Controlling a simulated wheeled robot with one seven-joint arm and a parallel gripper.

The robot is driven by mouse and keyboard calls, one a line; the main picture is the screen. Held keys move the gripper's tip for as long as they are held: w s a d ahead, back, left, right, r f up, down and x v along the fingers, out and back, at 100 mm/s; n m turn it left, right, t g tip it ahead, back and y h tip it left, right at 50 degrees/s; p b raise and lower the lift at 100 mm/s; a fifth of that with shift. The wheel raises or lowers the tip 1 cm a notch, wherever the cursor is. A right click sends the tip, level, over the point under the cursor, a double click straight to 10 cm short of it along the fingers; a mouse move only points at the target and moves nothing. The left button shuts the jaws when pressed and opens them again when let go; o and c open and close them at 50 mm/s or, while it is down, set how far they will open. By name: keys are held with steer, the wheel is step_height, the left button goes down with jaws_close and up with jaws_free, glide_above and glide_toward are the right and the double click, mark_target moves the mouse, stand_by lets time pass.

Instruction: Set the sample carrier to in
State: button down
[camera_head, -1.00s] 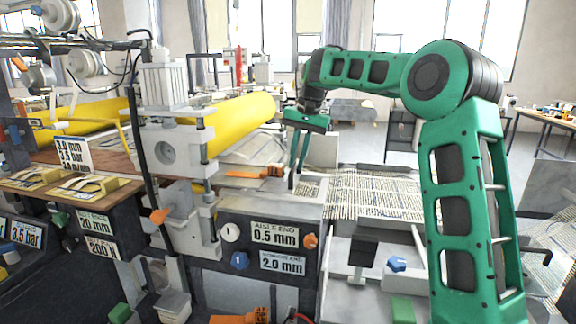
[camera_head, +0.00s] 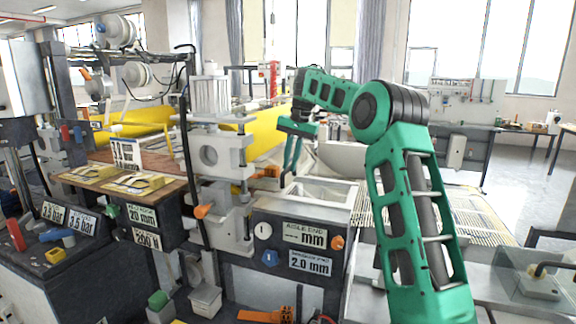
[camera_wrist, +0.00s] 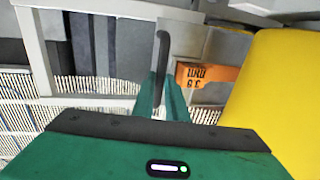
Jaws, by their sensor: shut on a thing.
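My gripper (camera_head: 288,176) hangs pointing down beside the roller stand, at the left end of a pale framed tray (camera_head: 347,196) that I take to be the sample carrier. In the wrist view my gripper (camera_wrist: 164,92) is shut on a slim dark bent handle (camera_wrist: 162,48) that stands up between its green fingers. A pale frame (camera_wrist: 36,50) with dark bars inside it lies to the left there. I cannot tell how the handle joins the tray.
A yellow roller (camera_wrist: 275,90) is close on the right, and an orange tag (camera_wrist: 194,75) is beside the fingers. A panel (camera_head: 300,237) with mm readouts is below. Pale striped mesh (camera_head: 470,215) lies to the right, behind my arm.

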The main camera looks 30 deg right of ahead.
steer(key=shift+w+a+r, duration=0.25)
steer(key=shift+w+a, duration=0.05)
steer(key=c, duration=1.8)
jaws_free()
steer(key=shift+f, duration=0.1)
steer(key=shift+o, duration=0.2)
step_height(320, 180, up, 10)
steer(key=s+d, duration=0.1)
steer(key=shift+s+d+r, duration=0.15)
steer(key=shift+d+r, duration=0.05)
steer(key=shift+d, duration=0.05)
steer(key=shift+s, duration=0.1)
